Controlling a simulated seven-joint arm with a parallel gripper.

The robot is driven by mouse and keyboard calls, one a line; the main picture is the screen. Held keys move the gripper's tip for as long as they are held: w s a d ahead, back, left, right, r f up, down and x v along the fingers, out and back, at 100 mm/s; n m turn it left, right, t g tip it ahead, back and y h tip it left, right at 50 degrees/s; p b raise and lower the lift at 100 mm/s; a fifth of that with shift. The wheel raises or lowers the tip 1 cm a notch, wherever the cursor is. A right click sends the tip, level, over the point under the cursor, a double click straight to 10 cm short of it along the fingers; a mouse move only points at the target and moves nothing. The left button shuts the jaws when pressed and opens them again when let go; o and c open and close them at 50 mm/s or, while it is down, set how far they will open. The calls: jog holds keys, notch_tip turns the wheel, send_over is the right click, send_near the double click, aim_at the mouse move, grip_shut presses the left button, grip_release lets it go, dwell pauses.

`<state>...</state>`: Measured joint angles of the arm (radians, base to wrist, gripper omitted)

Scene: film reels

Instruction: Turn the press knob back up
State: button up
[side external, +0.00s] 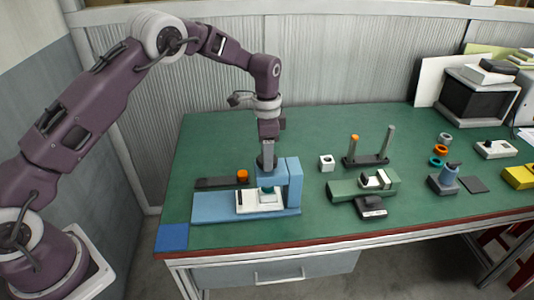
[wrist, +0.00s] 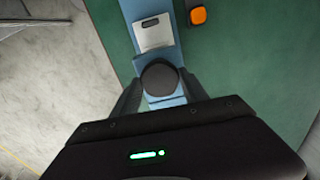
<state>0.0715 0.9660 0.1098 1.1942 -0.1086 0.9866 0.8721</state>
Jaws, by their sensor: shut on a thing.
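The blue press (side external: 294,183) stands on the green table at the front left, with its long base (side external: 213,208) running left. My gripper (side external: 267,166) points straight down at the top of the press. In the wrist view, the round dark press knob (wrist: 159,77) sits between my two fingers, and my gripper (wrist: 160,88) is shut on it. In the side view, my gripper hides most of the knob. A white plate (side external: 246,201) lies on the press base, with a teal piece (side external: 267,190) under the press head. The plate also shows in the wrist view (wrist: 153,33).
A dark strip with an orange knob (side external: 242,176) lies just behind the press. A white block (side external: 326,163), a two-post stand (side external: 366,160) and a green device (side external: 350,187) stand to the right. A blue square (side external: 172,237) marks the front left corner.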

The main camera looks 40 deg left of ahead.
jog(key=n, duration=0.5)
jog(key=shift+n, duration=0.3)
jog(key=n, duration=0.9)
jog(key=shift+n, duration=2.7)
jog(key=o, duration=1.4)
jog(key=shift+c, duration=0.2)
notch_tip(320, 180, up, 7)
jog(key=shift+r, duration=0.1)
